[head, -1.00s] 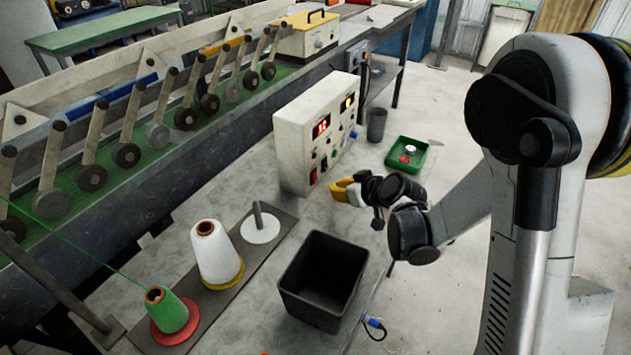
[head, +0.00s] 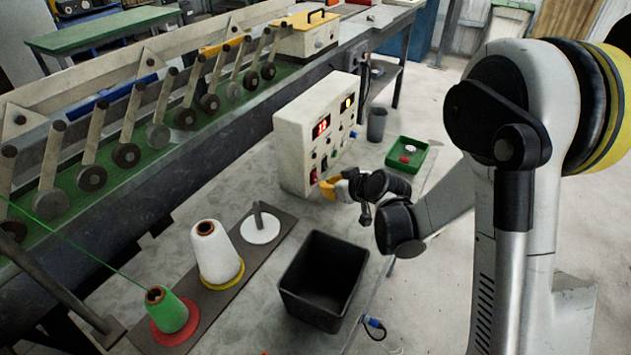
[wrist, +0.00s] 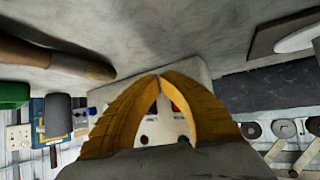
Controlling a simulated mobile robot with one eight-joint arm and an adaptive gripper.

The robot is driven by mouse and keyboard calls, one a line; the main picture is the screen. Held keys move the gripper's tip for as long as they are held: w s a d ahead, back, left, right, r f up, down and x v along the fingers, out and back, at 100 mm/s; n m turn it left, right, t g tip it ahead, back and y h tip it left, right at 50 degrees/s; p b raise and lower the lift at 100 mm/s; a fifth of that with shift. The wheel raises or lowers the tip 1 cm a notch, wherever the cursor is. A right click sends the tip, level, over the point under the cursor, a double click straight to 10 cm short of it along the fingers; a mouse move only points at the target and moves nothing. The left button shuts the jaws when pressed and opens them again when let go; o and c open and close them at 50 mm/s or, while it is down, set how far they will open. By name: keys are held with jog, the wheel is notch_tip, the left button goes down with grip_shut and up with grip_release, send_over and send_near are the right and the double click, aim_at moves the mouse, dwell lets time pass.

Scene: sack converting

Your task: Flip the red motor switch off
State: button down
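The white control box (head: 290,150) stands on the bench, with a red digital display and several switches on its front. The red motor switch (head: 313,176) is low on the front panel, at its left side; its on or off position is too small to tell. My gripper (head: 326,186) is just in front of the lower panel, close to the red switch; contact cannot be told. In the wrist view the yellow fingers (wrist: 160,76) meet at their tips, with nothing seen held. The panel shows behind them, with a bit of red partly hidden by the right finger.
A black bin (head: 291,293) stands in front of the box. A green tray (head: 421,146) with red and white items and a dark cup (head: 377,124) are to its right. White (head: 214,250) and green (head: 168,312) thread cones stand at the left.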

jog(key=shift+a, duration=0.1)
dwell(0.7)
jog(key=shift+w+a, duration=0.25)
jog(key=shift+a, duration=0.05)
jog(key=shift+w+a+f, duration=0.1)
jog(key=shift+w+a, duration=0.05)
jog(key=shift+a, duration=0.1)
dwell(0.7)
jog(key=shift+d, duration=0.15)
jog(key=shift+s+d, duration=0.4)
jog(key=shift+d, duration=0.1)
jog(key=shift+s+d+r, duration=0.15)
jog(key=shift+s+d, duration=0.3)
jog(key=shift+d, duration=0.25)
jog(key=shift+s+d+r, duration=0.1)
jog(key=shift+s+d, duration=0.35)
jog(key=shift+d, duration=0.25)
jog(key=shift+s+d+r, duration=0.15)
jog(key=shift+s+d, duration=0.3)
jog(key=shift+d, duration=0.25)
